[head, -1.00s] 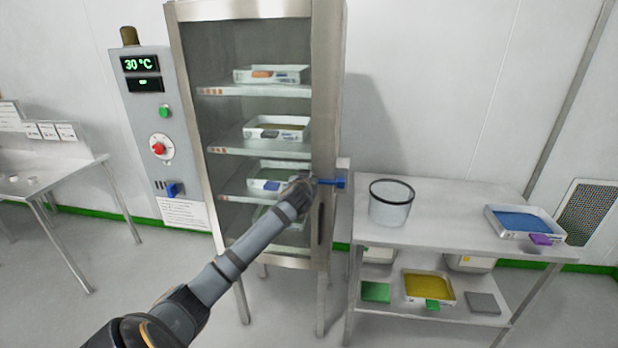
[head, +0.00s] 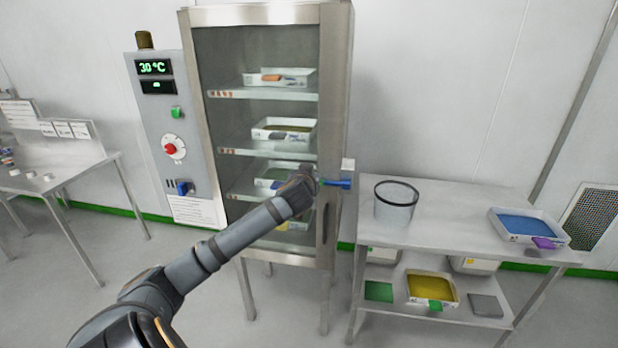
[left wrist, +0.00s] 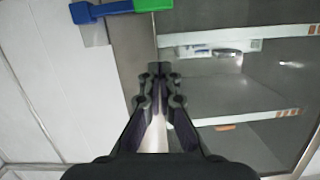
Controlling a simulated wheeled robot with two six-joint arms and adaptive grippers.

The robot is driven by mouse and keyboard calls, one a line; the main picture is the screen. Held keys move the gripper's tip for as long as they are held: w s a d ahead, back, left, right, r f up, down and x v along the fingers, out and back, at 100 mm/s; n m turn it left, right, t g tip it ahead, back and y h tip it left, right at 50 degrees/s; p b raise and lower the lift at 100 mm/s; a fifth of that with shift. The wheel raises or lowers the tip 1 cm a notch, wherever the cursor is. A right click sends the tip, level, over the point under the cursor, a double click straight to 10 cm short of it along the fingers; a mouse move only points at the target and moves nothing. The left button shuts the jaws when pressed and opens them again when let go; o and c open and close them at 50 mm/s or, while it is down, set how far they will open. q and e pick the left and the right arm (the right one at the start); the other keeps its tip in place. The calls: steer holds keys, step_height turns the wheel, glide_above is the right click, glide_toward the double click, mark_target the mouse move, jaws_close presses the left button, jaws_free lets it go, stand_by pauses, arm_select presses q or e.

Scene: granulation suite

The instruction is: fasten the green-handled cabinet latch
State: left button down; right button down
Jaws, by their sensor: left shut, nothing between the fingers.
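The latch sits on the right edge of the glass-fronted cabinet. In the head view its blue part (head: 338,183) sticks out to the right, with a sliver of the green handle (head: 320,181) beside my gripper. In the left wrist view the green handle (left wrist: 152,5) lies across the steel door frame at the top edge, cut off by the picture, end to end with the blue part (left wrist: 90,12). My left gripper (left wrist: 158,70) is shut and empty in front of the frame, apart from the handle in that view. It also shows in the head view (head: 310,172). My right gripper is not in view.
The cabinet (head: 264,13) holds trays on shelves behind glass. A control panel (head: 158,125) is on its left. To the right, a steel table (head: 450,215) carries a clear container (head: 396,205) and a blue-filled tray (head: 527,226). Open floor lies in front.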

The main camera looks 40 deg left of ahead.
arm_select(q)
steer(key=v, duration=0.3)
steer(key=shift+f, duration=0.1)
stand_by(0.3)
